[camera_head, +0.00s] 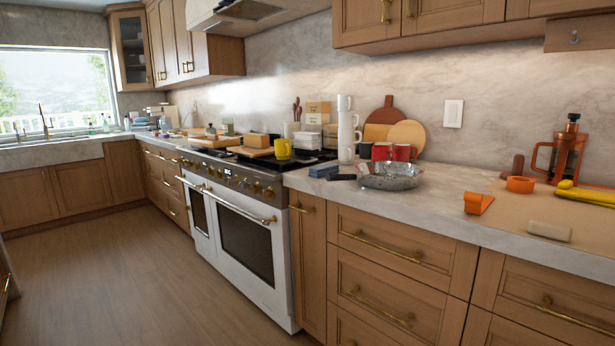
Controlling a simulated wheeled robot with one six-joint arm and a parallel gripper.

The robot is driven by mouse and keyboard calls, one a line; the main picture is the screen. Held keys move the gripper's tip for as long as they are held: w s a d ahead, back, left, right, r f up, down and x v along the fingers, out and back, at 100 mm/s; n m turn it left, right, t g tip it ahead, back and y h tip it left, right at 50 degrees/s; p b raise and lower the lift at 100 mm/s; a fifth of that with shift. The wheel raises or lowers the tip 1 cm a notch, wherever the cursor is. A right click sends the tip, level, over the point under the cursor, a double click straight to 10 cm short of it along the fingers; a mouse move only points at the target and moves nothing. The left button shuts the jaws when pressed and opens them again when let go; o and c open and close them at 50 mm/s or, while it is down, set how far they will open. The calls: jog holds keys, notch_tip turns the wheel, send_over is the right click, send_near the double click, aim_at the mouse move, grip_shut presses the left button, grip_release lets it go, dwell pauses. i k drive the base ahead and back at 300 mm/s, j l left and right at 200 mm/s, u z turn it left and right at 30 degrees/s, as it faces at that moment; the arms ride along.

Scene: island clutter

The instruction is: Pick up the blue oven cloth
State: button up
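A small flat blue item (323,171) lies on the counter just right of the stove, near the front edge. It could be the folded blue oven cloth, but it is too small to tell for sure. A small dark item lies against its right side. No cloth hangs on the white oven's handle (236,207). My gripper is not in view.
A yellow mug (282,149) stands on the stove. An orange French press (567,147) is at right. The wooden floor (120,260) is clear.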

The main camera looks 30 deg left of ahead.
aim_at(320, 171)
jog(key=i+j+u, duration=0.15)
jog(key=i+u, duration=0.75)
jog(key=i+j+z, duration=0.2)
jog(key=i, duration=0.35)
jog(key=i+j+z, duration=0.15)
jog(key=i+j, duration=0.3)
jog(key=i+j+z, duration=0.5)
jog(key=j, duration=0.3)
jog(key=i, duration=0.1)
